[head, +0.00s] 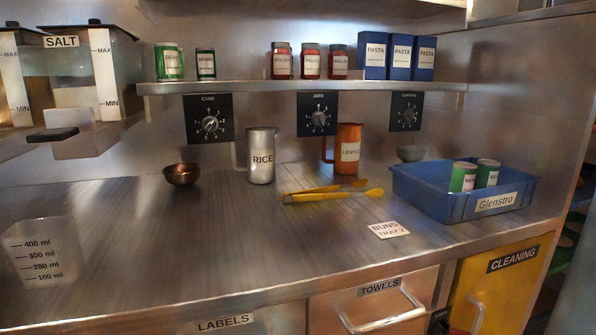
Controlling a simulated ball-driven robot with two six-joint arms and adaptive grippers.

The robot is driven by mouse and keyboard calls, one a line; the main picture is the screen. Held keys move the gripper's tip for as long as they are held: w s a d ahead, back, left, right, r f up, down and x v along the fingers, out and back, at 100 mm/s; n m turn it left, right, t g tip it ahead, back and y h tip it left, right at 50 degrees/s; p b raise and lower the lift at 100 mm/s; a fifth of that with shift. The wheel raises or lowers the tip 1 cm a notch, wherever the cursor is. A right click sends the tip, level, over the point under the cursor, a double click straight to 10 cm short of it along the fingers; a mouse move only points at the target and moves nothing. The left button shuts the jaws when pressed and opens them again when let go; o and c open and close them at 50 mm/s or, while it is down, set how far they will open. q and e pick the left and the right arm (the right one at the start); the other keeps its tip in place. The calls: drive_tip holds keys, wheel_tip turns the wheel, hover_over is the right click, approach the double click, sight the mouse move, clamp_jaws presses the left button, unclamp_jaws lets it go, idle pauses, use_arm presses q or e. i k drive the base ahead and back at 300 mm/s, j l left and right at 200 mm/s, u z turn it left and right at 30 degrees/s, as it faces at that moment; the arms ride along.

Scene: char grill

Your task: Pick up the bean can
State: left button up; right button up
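Several green cans with white labels are in view, and their lettering is too small to read surely, so I cannot tell which is the bean can. A green can (169,64) and a narrower dark green can (206,65) stand upright at the shelf's left. Two more green cans, one on the left (463,178) and one on the right (487,174), stand close together in the blue Glenstro tray (430,203) at the counter's right; the tray wall hides their lower parts. Neither of my grippers is in view.
On the steel counter (270,225) are a copper bowl (181,174), RICE jug (261,155), orange jug (347,150), yellow tongs (330,192), BUNS card (388,230) and measuring cup (42,252). The shelf (300,86) also holds red jars (310,62) and PASTA boxes (400,57). The front middle is clear.

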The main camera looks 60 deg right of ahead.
sight(463, 176)
drive_tip(key=z, duration=2.7)
drive_tip(key=i+l+u, duration=0.5)
drive_tip(key=i+l, duration=0.1)
drive_tip(key=i, duration=0.1)
